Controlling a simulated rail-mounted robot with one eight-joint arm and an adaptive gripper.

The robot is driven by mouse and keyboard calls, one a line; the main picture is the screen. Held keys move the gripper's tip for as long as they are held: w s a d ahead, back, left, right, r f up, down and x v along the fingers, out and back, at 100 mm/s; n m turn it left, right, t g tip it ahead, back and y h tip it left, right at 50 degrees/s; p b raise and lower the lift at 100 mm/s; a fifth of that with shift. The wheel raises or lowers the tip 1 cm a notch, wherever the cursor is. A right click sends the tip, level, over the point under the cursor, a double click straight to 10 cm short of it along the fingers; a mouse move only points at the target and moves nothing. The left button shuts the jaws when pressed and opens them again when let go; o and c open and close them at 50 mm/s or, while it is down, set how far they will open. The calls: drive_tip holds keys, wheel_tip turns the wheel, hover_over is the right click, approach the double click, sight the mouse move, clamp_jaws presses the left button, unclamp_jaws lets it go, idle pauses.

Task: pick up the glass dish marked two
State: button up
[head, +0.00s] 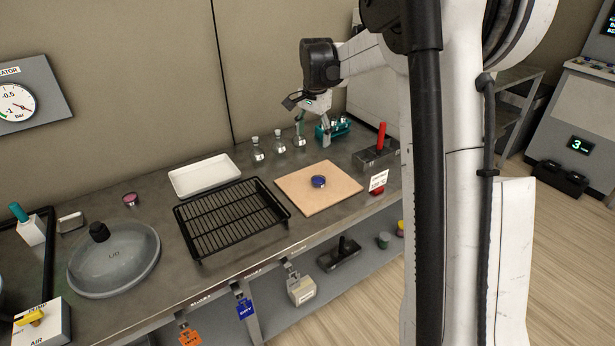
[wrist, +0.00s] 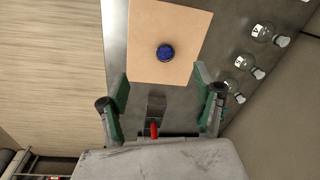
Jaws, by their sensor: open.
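A small round dish with a dark blue top (head: 318,181) sits on a tan square board (head: 290,190) on the bench. A small pink dish (head: 130,199) stands farther left, behind the domed lid. I cannot read a number on either dish. My gripper (head: 312,133) is open and empty, raised above the back of the bench, behind the board. In the wrist view, the blue dish (wrist: 165,52) lies beyond the spread green-padded fingers of my gripper (wrist: 161,75), roughly in line with the gap between them, and apart from them.
Several glass flasks (head: 258,150) stand along the back of the bench, left of my gripper. A teal rack (head: 335,132) and a metal block with a red handle (head: 381,140) are near the right. A black wire rack (head: 230,218) and white tray (head: 204,176) lie left of the board.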

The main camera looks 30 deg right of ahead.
drive_tip(key=w+d+f+m+g, duration=0.1)
drive_tip(key=w+d+f+m, duration=0.1)
drive_tip(key=w+d+f, duration=0.45)
hover_over(319, 177)
drive_tip(key=s+a, duration=0.1)
drive_tip(key=s, duration=0.2)
drive_tip(key=shift+m, duration=0.3)
drive_tip(key=f, duration=1)
drive_tip(key=shift+w+f, duration=0.2)
drive_tip(key=shift+w+a+f, duration=0.1)
drive_tip(key=shift+w+f, duration=0.05)
drive_tip(key=shift+f, duration=1.15)
drive_tip(key=shift+w+a+f, duration=0.1)
drive_tip(key=shift+w+f, duration=0.05)
drive_tip(key=shift+f, duration=1.15)
drive_tip(key=c, duration=1.2)
drive_tip(key=shift+r, duration=0.1)
drive_tip(key=shift+c, duration=0.2)
